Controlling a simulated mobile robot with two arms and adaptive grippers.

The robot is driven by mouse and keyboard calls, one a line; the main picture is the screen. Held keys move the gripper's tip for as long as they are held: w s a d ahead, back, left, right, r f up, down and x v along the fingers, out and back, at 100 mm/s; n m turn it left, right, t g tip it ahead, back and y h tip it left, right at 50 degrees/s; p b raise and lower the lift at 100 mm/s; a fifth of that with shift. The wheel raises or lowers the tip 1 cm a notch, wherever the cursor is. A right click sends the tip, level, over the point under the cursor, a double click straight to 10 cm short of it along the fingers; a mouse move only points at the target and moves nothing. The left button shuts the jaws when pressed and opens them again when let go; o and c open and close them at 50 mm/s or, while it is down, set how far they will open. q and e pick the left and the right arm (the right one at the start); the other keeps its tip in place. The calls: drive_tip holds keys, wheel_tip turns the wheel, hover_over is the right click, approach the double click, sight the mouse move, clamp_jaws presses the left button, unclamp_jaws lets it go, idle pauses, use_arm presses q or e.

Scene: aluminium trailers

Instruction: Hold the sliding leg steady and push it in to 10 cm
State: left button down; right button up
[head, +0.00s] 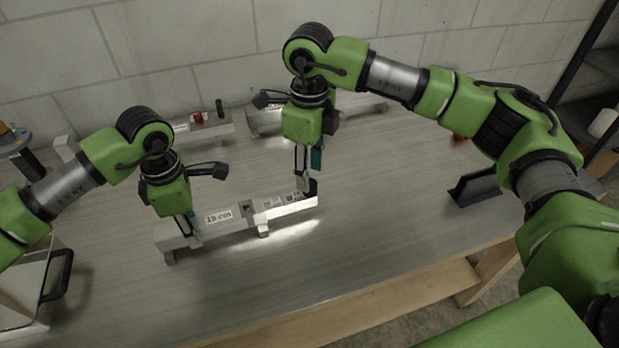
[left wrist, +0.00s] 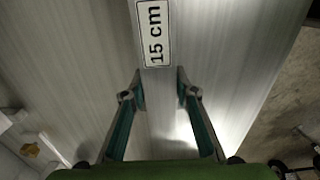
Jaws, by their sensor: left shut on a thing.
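That label (left wrist: 154,33) also shows large in the left wrist view. The brighter sliding leg (head: 290,209) sticks out of its right end, with small markings on top and a dark end piece. My left gripper (head: 190,229) is shut on the rail's left part; in the left wrist view its fingers (left wrist: 160,90) lie on either side of it. My right gripper (head: 306,181) points down at the leg's right end. Its fingers partly hide the end, and I cannot tell their spacing.
Behind stand other aluminium pieces, one with a red knob (head: 198,117). A black holder (head: 474,189) stands at the right of the table. A metal case with a black handle (head: 62,274) is at the lower left. The table in front of the rail is clear.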

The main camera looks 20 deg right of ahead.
drive_tip(key=shift+f, duration=1.55)
drive_tip(key=shift+c, duration=0.3)
clamp_jaws()
approach(275, 203)
wheel_tip(275, 203, down, 6)
drive_tip(key=a, duration=0.2)
use_arm(q)
drive_tip(key=shift+d, duration=0.15)
use_arm(e)
drive_tip(key=shift+w+r, duration=0.1)
drive_tip(key=shift+o, duration=0.3)
unclamp_jaws()
drive_tip(key=shift+d, duration=0.1)
